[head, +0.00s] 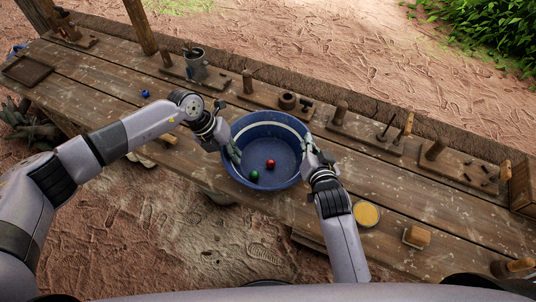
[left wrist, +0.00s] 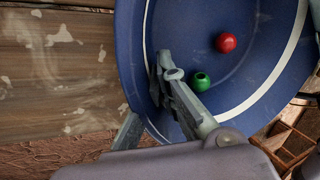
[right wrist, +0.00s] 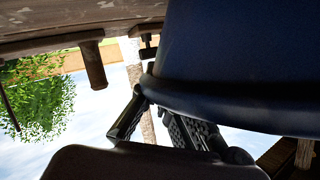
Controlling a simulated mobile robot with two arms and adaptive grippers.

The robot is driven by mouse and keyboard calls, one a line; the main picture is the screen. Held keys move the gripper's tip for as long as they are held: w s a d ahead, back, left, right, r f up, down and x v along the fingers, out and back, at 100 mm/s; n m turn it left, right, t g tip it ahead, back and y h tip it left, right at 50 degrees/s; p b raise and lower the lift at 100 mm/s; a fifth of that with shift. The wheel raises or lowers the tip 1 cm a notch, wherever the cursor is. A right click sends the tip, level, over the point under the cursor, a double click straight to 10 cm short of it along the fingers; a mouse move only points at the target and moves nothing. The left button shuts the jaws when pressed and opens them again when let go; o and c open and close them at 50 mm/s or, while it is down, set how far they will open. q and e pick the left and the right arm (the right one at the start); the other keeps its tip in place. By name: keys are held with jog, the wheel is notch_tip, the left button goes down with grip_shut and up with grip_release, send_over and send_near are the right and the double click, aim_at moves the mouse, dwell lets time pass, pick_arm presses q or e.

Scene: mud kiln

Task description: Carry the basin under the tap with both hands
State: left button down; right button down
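A blue basin (head: 264,183) with a pale band inside stands at the table's front edge. Whether it is raised off the boards I cannot tell. A red ball (head: 270,164) and a green ball (head: 254,175) lie in it. My left gripper (head: 233,153) is at its left rim; in the left wrist view one finger is inside the basin (left wrist: 200,35) and the other outside. My right gripper (head: 312,160) is at its right rim; the right wrist view shows its fingers close against the rim (right wrist: 225,112). Whether either is clamped is unclear. I cannot make out a tap.
The long wooden table (head: 105,85) carries a metal pot (head: 196,66) and wooden racks with pegs along the back. A yellow-filled bowl (head: 366,214) and a wooden block (head: 417,236) are right of the basin. A small blue object (head: 145,93) lies left, with bare boards around it.

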pick_arm(q)
jog(key=shift+r, duration=0.15)
pick_arm(e)
jog(key=shift+r, duration=0.15)
